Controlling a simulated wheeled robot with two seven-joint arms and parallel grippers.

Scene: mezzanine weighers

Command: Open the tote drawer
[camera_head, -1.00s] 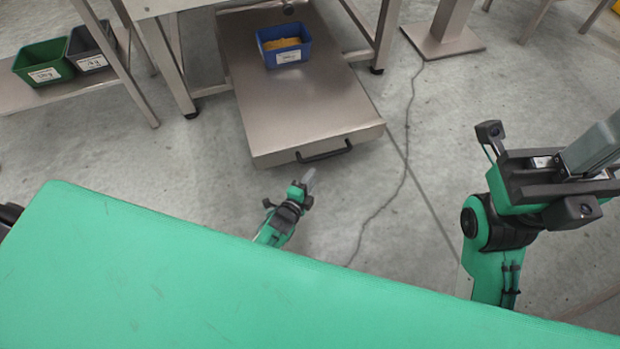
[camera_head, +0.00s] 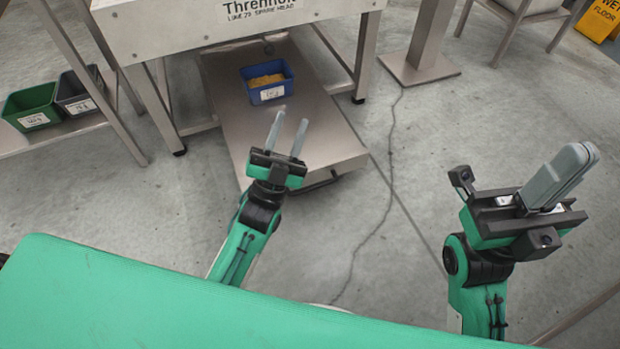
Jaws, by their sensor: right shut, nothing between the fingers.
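The tote drawer (camera_head: 225,110) is a wide flat steel drawer under the steel bench, standing well out from beneath it. A blue tote (camera_head: 268,93) with yellow contents and a white label sits on it towards the bench. My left gripper (camera_head: 289,116) is open and empty in front of the drawer, its two grey fingers overlapping the drawer's front part in the picture. It hides most of the dark front handle (camera_head: 325,182); contact cannot be told. My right gripper (camera_head: 573,154) is shut and empty at the right, away from the drawer.
The steel bench (camera_head: 190,30) with its legs stands over the drawer. A side shelf at left holds a green bin (camera_head: 35,108) and a dark grey bin (camera_head: 80,92). A cable (camera_head: 380,210) runs along the floor at right. A yellow floor sign (camera_head: 600,22) stands far right.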

